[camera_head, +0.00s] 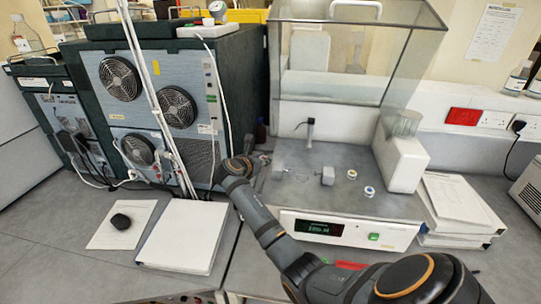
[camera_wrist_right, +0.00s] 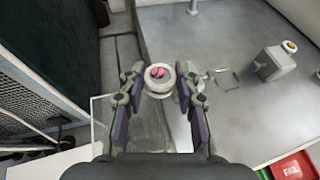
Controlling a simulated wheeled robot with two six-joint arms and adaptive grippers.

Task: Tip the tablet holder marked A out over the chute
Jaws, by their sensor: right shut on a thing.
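My right gripper (camera_wrist_right: 160,82) is shut on a small round white tablet holder (camera_wrist_right: 150,88), one finger on each side. Pink tablets (camera_wrist_right: 158,72) show in its open top, and it looks about upright. No letter A is legible on it. A clear-walled box (camera_wrist_right: 103,108), which may be the chute, shows below and beside the gripper in the wrist view; I cannot tell whether the holder is directly over it. In the head view my right gripper (camera_head: 260,160) is small, at the bench's left side. My left gripper is not in view.
Two other small round holders, one yellowish (camera_head: 352,174) and one blue (camera_head: 369,191), stand on the grey bench plate (camera_head: 340,200). A grey block (camera_head: 327,176) is beside them. A glass enclosure (camera_head: 360,60) rises behind. A fan-backed cabinet (camera_head: 150,90) stands close on the left.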

